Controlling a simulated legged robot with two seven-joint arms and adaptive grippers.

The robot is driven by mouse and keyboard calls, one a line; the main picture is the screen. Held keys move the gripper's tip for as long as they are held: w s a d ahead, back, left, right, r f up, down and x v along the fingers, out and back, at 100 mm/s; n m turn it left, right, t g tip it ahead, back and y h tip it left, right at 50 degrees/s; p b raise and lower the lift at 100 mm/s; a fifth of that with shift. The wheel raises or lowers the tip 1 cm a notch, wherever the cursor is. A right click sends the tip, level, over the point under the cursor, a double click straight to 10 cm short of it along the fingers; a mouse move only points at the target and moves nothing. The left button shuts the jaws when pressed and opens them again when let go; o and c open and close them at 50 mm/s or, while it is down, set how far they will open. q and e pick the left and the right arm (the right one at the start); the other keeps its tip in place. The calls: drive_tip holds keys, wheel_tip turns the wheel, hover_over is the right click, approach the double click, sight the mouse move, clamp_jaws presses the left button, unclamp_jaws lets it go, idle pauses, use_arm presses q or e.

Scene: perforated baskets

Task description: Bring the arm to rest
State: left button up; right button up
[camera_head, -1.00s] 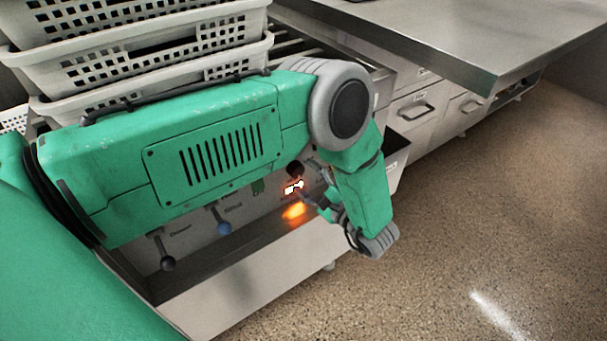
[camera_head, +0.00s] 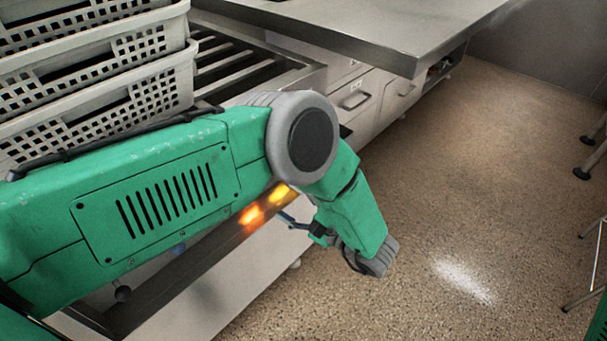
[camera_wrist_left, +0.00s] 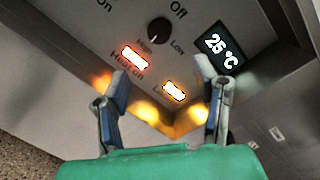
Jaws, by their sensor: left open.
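My left arm reaches across from the left in the head view, its forearm bent down at the elbow. My left gripper (camera_head: 291,219) shows only partly there, beside the front of the steel unit. In the left wrist view its two blue-padded fingers (camera_wrist_left: 162,82) are spread apart with nothing between them. They point at a control panel (camera_wrist_left: 108,42) with a black knob (camera_wrist_left: 159,31), lit indicators (camera_wrist_left: 174,91) and a display (camera_wrist_left: 219,47) reading 25 °C. I cannot tell whether the fingers touch the panel. My right gripper is not in view.
Stacked white perforated baskets (camera_head: 96,92) stand on the slatted unit (camera_head: 235,62) behind my arm. A steel counter (camera_head: 400,25) with drawers (camera_head: 352,100) runs behind. The speckled floor (camera_head: 470,190) is open to the right, with stool legs (camera_head: 585,155) at the far right edge.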

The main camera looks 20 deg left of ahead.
use_arm(q)
drive_tip(key=shift+a, duration=0.1)
drive_tip(key=w+a+f+t+h+p, duration=0.2)
drive_tip(key=w+a+t+h, duration=0.1)
drive_tip(key=a+t+h, duration=0.25)
drive_tip(key=s+a+f+n+h+p, duration=0.2)
drive_tip(key=s+f+n+h, duration=0.15)
drive_tip(key=h, duration=0.35)
drive_tip(key=s+r+n+g+h+p, duration=0.1)
drive_tip(key=s+g, duration=0.4)
drive_tip(key=s, duration=0.8)
drive_tip(key=s+a+r+n+g+h+p, duration=0.1)
drive_tip(key=s+n+g, duration=0.4)
drive_tip(key=s, duration=0.8)
drive_tip(key=h+p, duration=0.1)
drive_tip(key=h, duration=0.1)
drive_tip(key=shift+s+a+r+h, duration=0.15)
drive_tip(key=shift+r+h, duration=0.05)
drive_tip(key=shift+h, duration=0.15)
